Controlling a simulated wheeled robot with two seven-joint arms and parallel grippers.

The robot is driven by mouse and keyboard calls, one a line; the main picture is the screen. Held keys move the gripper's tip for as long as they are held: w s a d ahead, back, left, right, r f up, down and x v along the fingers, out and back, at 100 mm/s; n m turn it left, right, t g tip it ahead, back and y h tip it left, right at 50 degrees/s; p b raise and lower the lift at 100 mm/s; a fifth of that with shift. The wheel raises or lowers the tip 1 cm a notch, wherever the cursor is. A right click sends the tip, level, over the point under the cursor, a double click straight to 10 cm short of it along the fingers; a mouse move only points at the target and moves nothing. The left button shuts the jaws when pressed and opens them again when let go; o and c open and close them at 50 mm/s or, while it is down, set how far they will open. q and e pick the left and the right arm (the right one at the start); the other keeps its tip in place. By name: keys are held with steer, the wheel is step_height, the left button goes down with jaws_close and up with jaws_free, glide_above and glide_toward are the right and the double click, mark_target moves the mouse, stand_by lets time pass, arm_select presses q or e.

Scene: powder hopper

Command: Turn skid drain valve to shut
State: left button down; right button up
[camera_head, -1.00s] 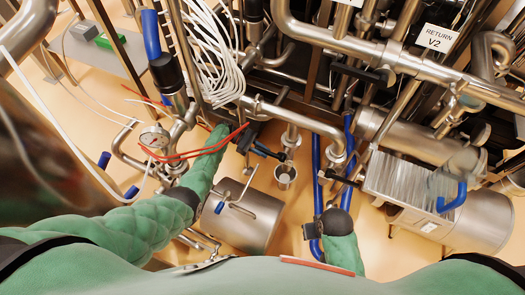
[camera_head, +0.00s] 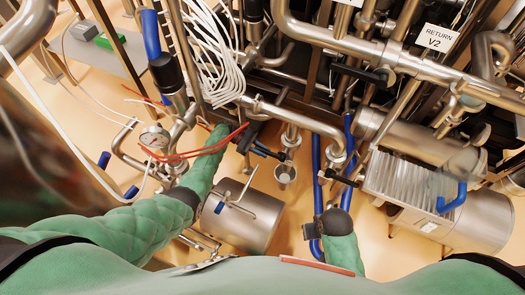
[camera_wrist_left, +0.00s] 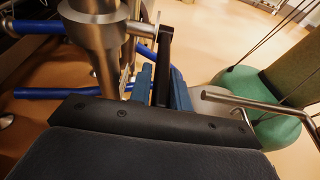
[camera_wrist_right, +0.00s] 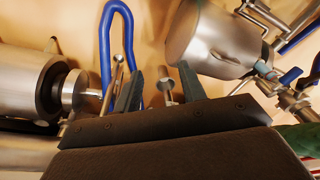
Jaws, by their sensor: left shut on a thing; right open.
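The skid drain valve (camera_head: 291,138) is a small steel body on a short downpipe in the middle of the head view, above a small steel cup (camera_head: 285,174). In the left wrist view a steel valve body (camera_wrist_left: 93,38) shows at the upper left, with its black lever (camera_wrist_left: 165,55). My left gripper (camera_head: 270,153) is shut on that lever; its blue fingers (camera_wrist_left: 162,88) lie on both sides of it. The lever's exact angle is hard to tell. My right gripper (camera_wrist_right: 160,90) is open and empty, low in the head view, apart from the valve.
A steel tank (camera_head: 245,215) stands below my left gripper. Blue hoses (camera_head: 333,165) run down right of the valve. A plate pack (camera_head: 400,180) is further right. A pressure gauge (camera_head: 154,137) and red wires (camera_head: 200,152) are near my left forearm.

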arm_select(q)
steer(key=shift+s+f, duration=0.3)
steer(key=shift+f, duration=0.05)
steer(key=c, duration=1.3)
jaws_free()
steer(key=shift+c, duration=0.2)
steer(key=shift+o, duration=0.2)
steer(key=shift+w, duration=0.2)
arm_select(e)
steer(key=shift+w, duration=0.15)
arm_select(q)
steer(key=shift+a+r, duration=0.1)
steer(key=shift+r, duration=0.1)
steer(key=shift+w+a, duration=0.2)
steer(key=shift+a, duration=0.1)
steer(key=b+v, duration=0.1)
steer(key=v, duration=0.6)
arm_select(e)
step_height(320, 180, up, 7)
steer(key=s, duration=0.1)
steer(key=shift+s+f, duration=0.15)
steer(key=shift+s, duration=0.2)
steer(key=shift+d, duration=0.1)
